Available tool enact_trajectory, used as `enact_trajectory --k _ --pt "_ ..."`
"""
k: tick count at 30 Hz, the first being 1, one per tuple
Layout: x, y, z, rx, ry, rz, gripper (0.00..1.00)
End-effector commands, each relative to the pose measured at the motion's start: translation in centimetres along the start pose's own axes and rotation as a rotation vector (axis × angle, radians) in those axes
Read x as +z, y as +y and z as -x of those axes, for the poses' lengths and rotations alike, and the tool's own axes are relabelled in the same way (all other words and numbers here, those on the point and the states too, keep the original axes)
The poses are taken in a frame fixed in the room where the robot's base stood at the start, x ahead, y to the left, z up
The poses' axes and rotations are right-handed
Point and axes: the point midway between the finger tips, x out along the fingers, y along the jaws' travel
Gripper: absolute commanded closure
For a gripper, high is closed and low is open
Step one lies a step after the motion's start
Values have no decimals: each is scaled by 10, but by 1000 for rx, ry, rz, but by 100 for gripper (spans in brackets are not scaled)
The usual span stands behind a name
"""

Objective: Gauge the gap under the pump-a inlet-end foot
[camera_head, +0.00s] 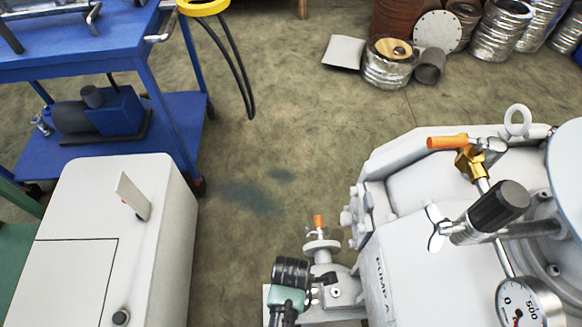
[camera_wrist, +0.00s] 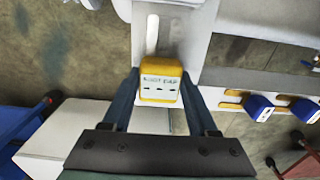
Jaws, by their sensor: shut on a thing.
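The pump body (camera_head: 400,290), lettered "PUMP A", is a large pale housing at the lower right of the head view. My gripper (camera_wrist: 160,85) is shut on a yellow box-shaped gauge (camera_wrist: 161,87) with a white labelled face, too small to read for sure. Ahead of the gauge in the wrist view is a pale grey plate (camera_wrist: 190,25) with a white upright strip or slot on it. I cannot tell whether the gauge touches the plate. No foot gap is clearly visible.
A pressure dial (camera_head: 525,305) and a black-knobbed valve (camera_head: 497,207) are on the pump side. A white cabinet (camera_head: 165,230) and blue cart (camera_head: 150,100) stand left. Blue-and-yellow blocks (camera_wrist: 258,106) sit right in the wrist view. The floor between cabinet and pump is clear.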

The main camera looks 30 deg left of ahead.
Motion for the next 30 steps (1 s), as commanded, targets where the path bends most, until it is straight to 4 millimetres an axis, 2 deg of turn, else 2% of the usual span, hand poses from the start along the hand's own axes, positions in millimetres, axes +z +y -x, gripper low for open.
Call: enact_trajectory --k 16,30 --pt "0 0 -10 0 0 0 100" --pt "0 0 -10 0 0 0 100"
